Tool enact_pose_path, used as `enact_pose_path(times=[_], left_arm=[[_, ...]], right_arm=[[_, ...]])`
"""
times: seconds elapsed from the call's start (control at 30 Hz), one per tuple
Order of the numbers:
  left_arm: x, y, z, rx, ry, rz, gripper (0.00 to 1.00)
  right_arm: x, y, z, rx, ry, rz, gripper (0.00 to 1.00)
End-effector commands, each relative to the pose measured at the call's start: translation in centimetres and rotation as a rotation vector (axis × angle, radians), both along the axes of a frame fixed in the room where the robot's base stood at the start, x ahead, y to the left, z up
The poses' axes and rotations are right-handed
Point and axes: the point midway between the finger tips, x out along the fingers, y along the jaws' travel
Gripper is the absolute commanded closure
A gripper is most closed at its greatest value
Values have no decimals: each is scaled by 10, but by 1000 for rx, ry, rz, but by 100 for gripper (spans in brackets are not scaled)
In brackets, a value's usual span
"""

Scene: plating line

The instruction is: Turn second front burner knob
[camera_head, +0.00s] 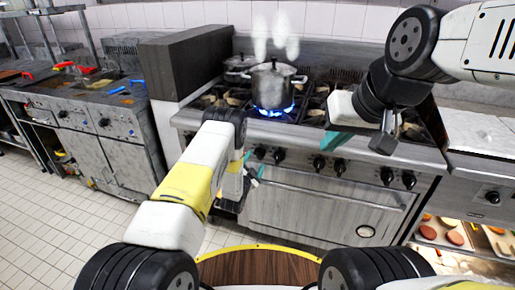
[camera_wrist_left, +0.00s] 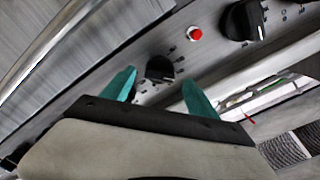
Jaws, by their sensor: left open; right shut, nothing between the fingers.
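The stove front carries a row of black knobs, including the leftmost knob (camera_head: 260,152), the second from the left (camera_head: 279,156) and a middle pair (camera_head: 319,163). My left gripper (camera_head: 255,168) is open, with teal fingers, close in front of the panel near the two leftmost knobs. In the left wrist view, a black knob (camera_wrist_left: 160,68) shows in the gap between the open fingertips (camera_wrist_left: 159,78). I cannot tell whether they touch it. Which knob in the row this is cannot be told surely. My right gripper (camera_head: 335,142) is shut and empty above the stove's front edge.
A steaming pot (camera_head: 272,84) stands over a lit blue flame, with another pot (camera_head: 240,64) behind it. The left wrist view shows a red button (camera_wrist_left: 195,34) and another knob (camera_wrist_left: 243,20). A griddle counter (camera_head: 100,122) stands left; tiled floor lies between.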

Motion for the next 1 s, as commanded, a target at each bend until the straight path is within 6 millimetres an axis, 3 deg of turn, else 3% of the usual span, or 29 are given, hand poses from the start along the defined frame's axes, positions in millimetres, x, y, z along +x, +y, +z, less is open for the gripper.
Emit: enact_pose_path(times=[0.3,0.63,0.93,1.0], left_arm=[[40,-13,0,-1,1,-1,32],[44,-15,0,0,2,1,32],[44,-14,0,0,2,1,89],[44,-14,0,-1,3,0,92]], right_arm=[[0,0,0,0,0,0,100],[0,0,0,0,0,0,100],[0,0,0,0,0,0,100],[0,0,0,0,0,0,100]])
